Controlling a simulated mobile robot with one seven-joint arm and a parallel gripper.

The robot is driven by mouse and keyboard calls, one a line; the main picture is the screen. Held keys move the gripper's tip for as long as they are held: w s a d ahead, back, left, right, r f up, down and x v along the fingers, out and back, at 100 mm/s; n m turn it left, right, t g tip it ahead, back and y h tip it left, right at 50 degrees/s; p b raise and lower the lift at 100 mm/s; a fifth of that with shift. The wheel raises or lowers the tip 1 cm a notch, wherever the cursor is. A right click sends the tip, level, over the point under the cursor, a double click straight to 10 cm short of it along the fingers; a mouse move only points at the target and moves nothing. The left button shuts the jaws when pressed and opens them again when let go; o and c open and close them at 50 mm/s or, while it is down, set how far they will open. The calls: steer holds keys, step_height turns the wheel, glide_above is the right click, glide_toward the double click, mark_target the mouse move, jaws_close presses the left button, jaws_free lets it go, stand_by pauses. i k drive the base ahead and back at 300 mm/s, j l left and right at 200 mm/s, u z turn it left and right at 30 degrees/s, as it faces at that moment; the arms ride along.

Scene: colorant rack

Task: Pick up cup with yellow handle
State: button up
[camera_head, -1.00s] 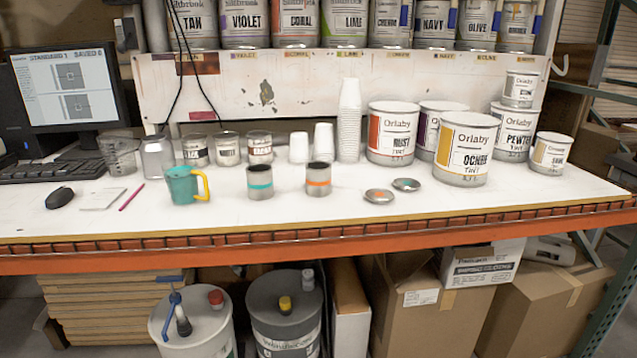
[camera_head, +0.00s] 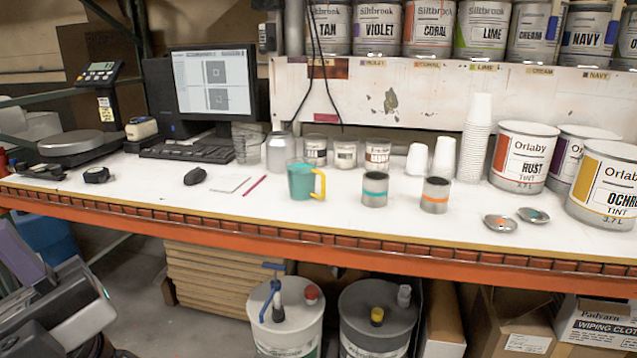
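The teal cup with the yellow handle (camera_head: 301,180) stands upright on the white workbench (camera_head: 330,215), near the middle of the view. Its handle points to the right. A small open can with a teal stripe (camera_head: 374,188) stands just right of it, and a can with an orange stripe (camera_head: 435,195) stands further right. Nothing touches the cup as far as I can see. My gripper is not in view.
A mouse (camera_head: 195,176), a notepad and a red pencil (camera_head: 254,186) lie left of the cup. A silver bottle (camera_head: 280,152) and small labelled cans (camera_head: 345,155) stand behind it. Stacked white cups (camera_head: 478,138) and large paint cans (camera_head: 522,156) stand right. The front edge before the cup is clear.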

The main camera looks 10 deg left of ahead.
mark_target(301, 173)
steer(key=i+l+u, duration=0.15)
steer(key=u, duration=0.25)
steer(key=i+l+u, duration=0.45)
steer(key=u, duration=0.3)
